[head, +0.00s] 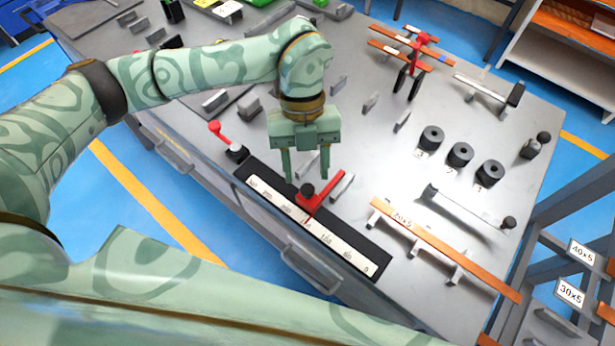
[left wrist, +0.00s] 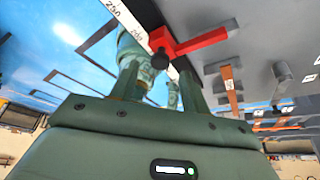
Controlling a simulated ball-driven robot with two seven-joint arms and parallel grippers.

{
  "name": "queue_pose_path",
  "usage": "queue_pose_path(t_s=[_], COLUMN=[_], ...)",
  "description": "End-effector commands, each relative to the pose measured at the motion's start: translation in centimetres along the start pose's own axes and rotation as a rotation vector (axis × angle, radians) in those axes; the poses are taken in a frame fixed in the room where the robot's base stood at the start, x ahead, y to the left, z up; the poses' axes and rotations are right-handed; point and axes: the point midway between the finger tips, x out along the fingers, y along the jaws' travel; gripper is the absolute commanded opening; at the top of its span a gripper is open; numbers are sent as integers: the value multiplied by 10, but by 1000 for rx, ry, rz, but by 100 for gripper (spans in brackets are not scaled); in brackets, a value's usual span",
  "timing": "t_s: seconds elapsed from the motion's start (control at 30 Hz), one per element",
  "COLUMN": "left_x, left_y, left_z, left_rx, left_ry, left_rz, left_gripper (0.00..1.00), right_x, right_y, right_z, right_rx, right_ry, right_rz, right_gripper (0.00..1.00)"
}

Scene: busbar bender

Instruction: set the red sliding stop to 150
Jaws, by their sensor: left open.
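The red sliding stop (head: 326,193) sits across the white scale (head: 335,245) on its black rail at the table's front edge. Its black knob (head: 306,190) stands at its near end. Its thin red pointer appears between the 200 and 150 marks; the exact reading is too small to tell. My left gripper (head: 306,178) is open and empty, pointing down just behind and above the stop. In the left wrist view, the red stop (left wrist: 203,42) and black knob (left wrist: 160,60) show between and beyond the fingers, apparently untouched. My right gripper is not in view.
A red-handled lever (head: 221,132) stands left of the scale. An orange busbar (head: 440,243) lies on supports to the right. Black numbered rollers (head: 460,154) and a red-hubbed bender piece (head: 418,45) stand farther back. Small grey blocks stand behind the gripper.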

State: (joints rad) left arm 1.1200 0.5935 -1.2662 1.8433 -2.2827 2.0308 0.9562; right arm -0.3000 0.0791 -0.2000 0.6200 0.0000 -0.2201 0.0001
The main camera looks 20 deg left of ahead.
Motion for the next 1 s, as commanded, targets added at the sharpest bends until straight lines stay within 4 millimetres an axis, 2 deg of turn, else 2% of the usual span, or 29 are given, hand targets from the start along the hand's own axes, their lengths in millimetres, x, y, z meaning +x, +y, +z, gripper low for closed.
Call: queue_pose_path(t_s=[0.1, 0.2, 0.53, 0.57, 0.7, 0.83, 1.0], left_x=[19, 27, 31, 31, 31, 30, 27], left_y=[0, 0, 0, 0, 0, 0, 1], left_z=[0, 0, 0, 0, 0, 0, 0], left_rx=[2, 2, 2, 2, 2, 1, 0], left_ry=[3, 0, 0, 0, 0, -1, -2], left_rz=[0, 0, -1, -1, -1, -1, -1], left_gripper=[47, 47, 47, 41, 2, 0, 0], right_x=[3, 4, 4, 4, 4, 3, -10], right_y=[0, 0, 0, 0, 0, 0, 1], right_z=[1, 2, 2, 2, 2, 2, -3], right_rx=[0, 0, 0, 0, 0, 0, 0], right_ry=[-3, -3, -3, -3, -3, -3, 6], right_rz=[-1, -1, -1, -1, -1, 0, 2], right_gripper=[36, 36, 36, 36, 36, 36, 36])
